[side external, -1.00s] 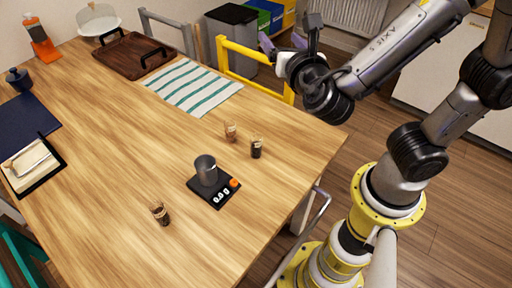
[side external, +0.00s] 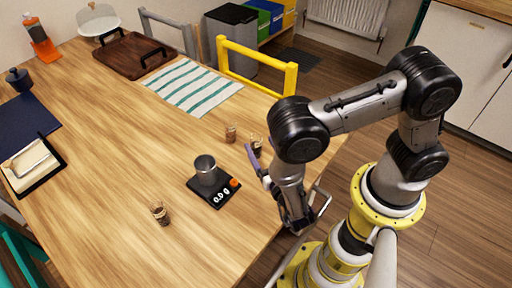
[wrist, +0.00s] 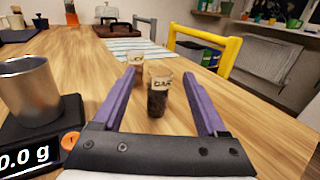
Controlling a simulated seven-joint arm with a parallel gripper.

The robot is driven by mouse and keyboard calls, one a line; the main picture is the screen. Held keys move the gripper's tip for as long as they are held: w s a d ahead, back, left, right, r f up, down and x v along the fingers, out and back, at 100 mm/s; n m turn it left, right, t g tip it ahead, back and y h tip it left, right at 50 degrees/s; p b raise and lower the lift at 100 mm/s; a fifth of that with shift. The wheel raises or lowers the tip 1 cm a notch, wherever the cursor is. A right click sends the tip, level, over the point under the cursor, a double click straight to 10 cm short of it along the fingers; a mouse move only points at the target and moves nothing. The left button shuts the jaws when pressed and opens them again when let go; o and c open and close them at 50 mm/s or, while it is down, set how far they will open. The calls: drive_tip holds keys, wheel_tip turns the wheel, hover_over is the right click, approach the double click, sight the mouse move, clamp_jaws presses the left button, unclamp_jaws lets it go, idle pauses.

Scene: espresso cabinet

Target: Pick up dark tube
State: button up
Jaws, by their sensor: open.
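The dark tube (side external: 257,148) is a small clear tube with dark contents and a pale label. It stands upright on the wooden table (side external: 130,170) near the right edge. In the wrist view the dark tube (wrist: 159,97) shows between the purple fingers, ahead of my palm. My gripper (side external: 253,160) is open, low and level at the table's right edge, its fingers pointing at the tube. In the wrist view my gripper (wrist: 160,78) has a finger on each side of it. I cannot tell whether the fingertips reach past it. The arm partly covers the tube's right side in the side view.
A lighter brown tube (side external: 230,134) stands just behind the dark one. A metal cup (side external: 206,168) sits on a black scale (side external: 216,195) to the left. Another brown tube (side external: 160,213) stands nearer the front. A striped towel (side external: 193,87) and yellow chair (side external: 258,66) lie beyond.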

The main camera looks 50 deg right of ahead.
sight(254, 135)
drive_tip(key=shift+f, duration=0.35)
drive_tip(key=shift+w+d+f, duration=0.1)
drive_tip(key=shift+w+d, duration=0.1)
drive_tip(key=shift+w, duration=0.1)
drive_tip(key=shift+x, duration=3.4)
clamp_jaws()
